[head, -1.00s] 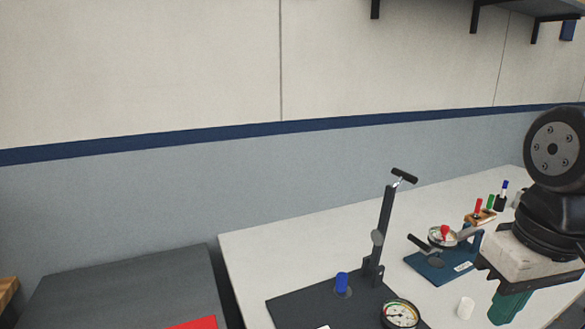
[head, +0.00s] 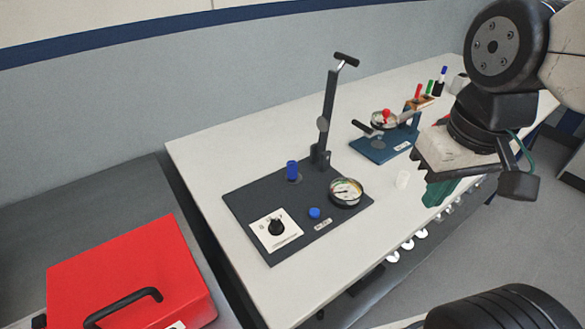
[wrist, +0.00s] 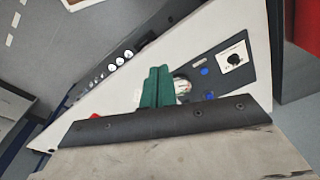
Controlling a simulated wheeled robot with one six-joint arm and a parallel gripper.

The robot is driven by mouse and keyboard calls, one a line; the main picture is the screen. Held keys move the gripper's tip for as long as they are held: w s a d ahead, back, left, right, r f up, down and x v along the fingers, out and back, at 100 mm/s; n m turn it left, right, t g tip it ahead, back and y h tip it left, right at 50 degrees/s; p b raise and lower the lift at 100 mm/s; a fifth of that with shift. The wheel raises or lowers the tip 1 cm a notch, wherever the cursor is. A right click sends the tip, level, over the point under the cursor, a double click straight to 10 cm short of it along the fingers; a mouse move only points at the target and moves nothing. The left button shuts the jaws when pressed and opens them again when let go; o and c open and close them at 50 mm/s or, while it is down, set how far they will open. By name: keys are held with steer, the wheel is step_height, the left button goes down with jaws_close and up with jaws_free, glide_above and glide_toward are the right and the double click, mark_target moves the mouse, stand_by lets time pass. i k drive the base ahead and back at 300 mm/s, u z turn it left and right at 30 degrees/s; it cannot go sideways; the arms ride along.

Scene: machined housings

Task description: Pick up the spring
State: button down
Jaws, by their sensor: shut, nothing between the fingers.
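No coiled spring can be made out for sure. A small upright blue cylinder (head: 292,170) stands on the dark plate (head: 246,206) of a lever press and may be the spring; its coils are too small to tell. It shows in the wrist view as a blue spot (wrist: 210,95) just above my gripper's dark body. My gripper (head: 440,192) has green fingers and hangs over the table to the right of the press, apart from the cylinder. In the wrist view its fingers (wrist: 158,88) are together and empty, partly covering the press's gauge.
The press has an upright lever post (head: 329,105), a round gauge (head: 346,192), a blue button (head: 314,212) and a black knob (head: 278,228). A red box (head: 130,275) sits left.

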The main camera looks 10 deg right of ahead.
mark_target(294, 171)
steer(key=k, duration=0.5)
steer(key=z, duration=1.85)
steer(key=i, duration=1.7)
steer(key=u, duration=3.25)
